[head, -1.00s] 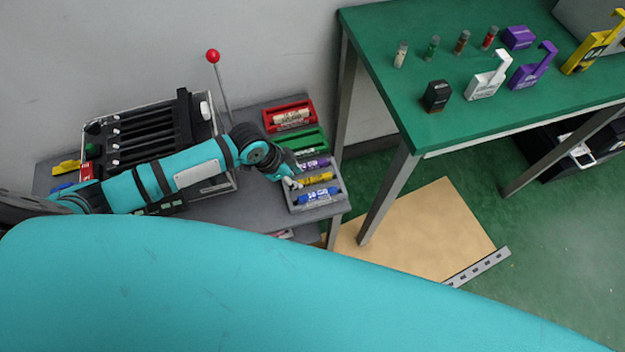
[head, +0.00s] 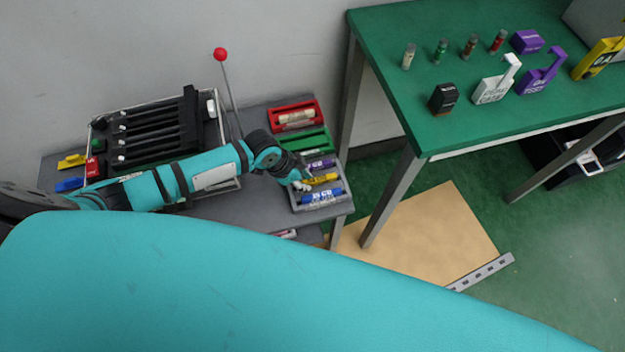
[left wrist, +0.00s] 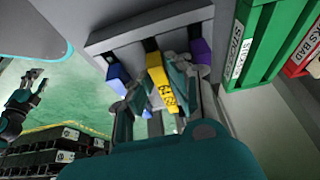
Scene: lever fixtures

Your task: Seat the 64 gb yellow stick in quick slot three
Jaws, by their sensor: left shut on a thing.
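The yellow stick (head: 323,179) lies in the grey tray (head: 323,207), between a purple stick (head: 318,164) and a blue stick (head: 322,196). My left gripper (head: 303,184) is at the tray. In the left wrist view the left gripper (left wrist: 166,88) has its fingers on both sides of the yellow stick (left wrist: 158,72), shut on it; the stick's far end is still at the tray. The print on it is too small to read surely. My right gripper (left wrist: 35,80) shows small at the left of that view; its jaws are unclear. Quick slot three cannot be picked out.
A black slotted fixture (head: 150,130) and a red-knobbed lever (head: 221,54) stand on the grey bench, partly behind my left arm. Green (head: 306,142) and red (head: 296,114) trays lie behind the grey one. A green table (head: 400,30) with several items stands to the right.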

